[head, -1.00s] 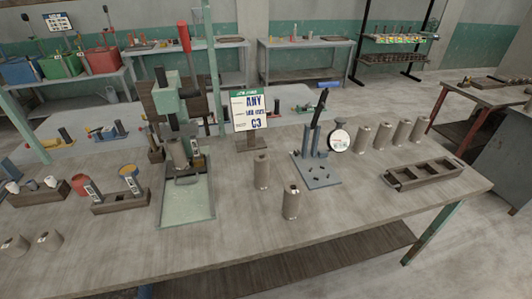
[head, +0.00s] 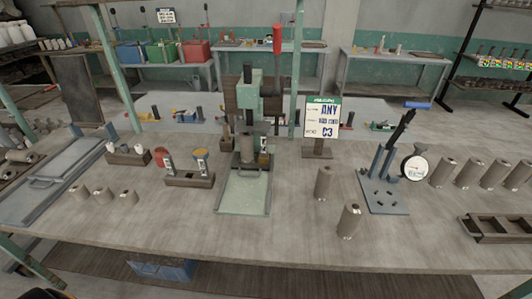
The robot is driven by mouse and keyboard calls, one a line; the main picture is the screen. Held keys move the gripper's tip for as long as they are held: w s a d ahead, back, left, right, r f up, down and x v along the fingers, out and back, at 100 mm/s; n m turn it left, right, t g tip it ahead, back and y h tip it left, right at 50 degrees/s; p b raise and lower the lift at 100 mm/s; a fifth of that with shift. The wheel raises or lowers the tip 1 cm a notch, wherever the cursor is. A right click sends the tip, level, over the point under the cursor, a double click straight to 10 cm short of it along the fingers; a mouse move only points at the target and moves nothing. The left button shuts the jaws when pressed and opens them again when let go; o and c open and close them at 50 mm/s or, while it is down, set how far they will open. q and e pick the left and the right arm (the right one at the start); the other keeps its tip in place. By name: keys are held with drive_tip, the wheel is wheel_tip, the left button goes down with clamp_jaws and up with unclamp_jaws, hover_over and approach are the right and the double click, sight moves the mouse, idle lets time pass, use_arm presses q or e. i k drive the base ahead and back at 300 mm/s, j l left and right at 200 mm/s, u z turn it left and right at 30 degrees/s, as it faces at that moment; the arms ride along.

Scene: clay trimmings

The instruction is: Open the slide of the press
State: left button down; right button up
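The press (head: 247,105) stands upright near the middle of the workbench, with a green head and a red-gripped lever (head: 277,40) raised at its right. A pale green tray-like plate, perhaps its slide (head: 243,192), lies low in front of it, with a small handle at its back. A grey-brown clay cylinder (head: 247,148) appears under the press head; the exact seating is hard to tell.
A sign (head: 322,118) and two clay cylinders (head: 349,221) stand right of the press. A gauge stand (head: 383,185) is farther right. A wooden rack (head: 190,180) sits to the left. A grey sliding tray (head: 45,190) lies at the far left. The bench front is mostly clear.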

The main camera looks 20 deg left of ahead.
sight(260, 164)
drive_tip(key=j+u, duration=0.2)
drive_tip(key=j, duration=1.2)
drive_tip(key=j+u, duration=0.2)
drive_tip(key=j, duration=1.2)
